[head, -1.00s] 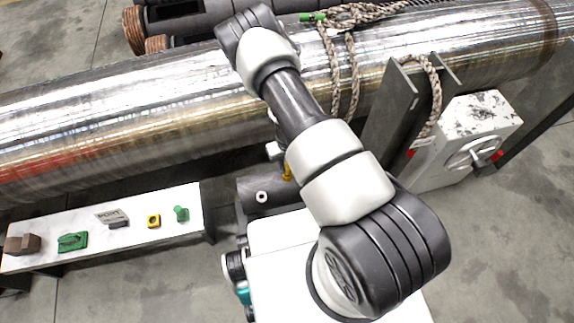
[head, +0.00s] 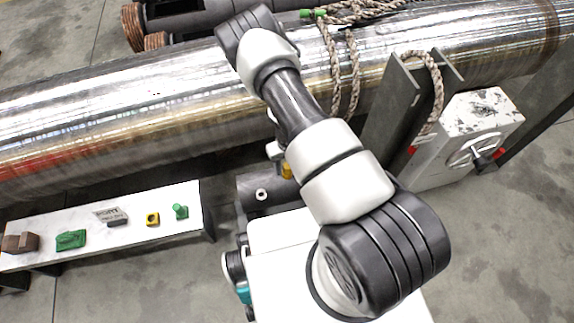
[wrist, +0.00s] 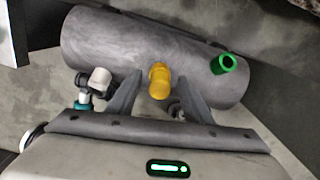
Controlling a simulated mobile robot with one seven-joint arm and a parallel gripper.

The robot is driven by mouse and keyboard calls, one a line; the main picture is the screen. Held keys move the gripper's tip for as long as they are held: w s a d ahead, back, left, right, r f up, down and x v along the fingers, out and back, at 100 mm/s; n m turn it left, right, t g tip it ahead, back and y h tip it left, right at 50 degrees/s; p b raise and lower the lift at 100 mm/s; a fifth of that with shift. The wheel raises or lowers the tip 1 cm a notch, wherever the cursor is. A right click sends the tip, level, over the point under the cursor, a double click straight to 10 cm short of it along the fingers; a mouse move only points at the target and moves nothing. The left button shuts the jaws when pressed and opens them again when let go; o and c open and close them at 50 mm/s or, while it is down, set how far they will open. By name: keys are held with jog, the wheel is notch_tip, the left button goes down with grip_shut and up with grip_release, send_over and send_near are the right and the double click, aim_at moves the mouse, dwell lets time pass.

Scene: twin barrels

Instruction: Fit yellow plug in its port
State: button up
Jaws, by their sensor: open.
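The yellow plug (wrist: 159,82) stands on the side of a dark grey barrel (wrist: 110,45) in the wrist view. My gripper (wrist: 158,76) is open, with one finger on each side of the plug and small gaps showing. I cannot tell how deep the plug sits in the barrel. A green hollow collar (wrist: 224,63) is on the same barrel to the right. In the head view a bit of yellow (head: 286,170) shows beside the barrel (head: 245,190), under my arm. My gripper is mostly hidden there.
A white bench (head: 135,240) at lower left holds a yellow block (head: 152,219), a green peg (head: 180,211), a PORT sign (head: 110,214), a green part (head: 71,240) and a brown block (head: 20,242). A large steel pipe (head: 90,125) crosses behind. White fittings (wrist: 99,82) stand left of my fingers.

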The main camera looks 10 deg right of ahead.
aim_at(287, 165)
jog(key=shift+r, duration=0.1)
notch_tip(287, 165, up, 17)
jog(key=p, duration=0.6)
jog(key=shift+r, duration=0.15)
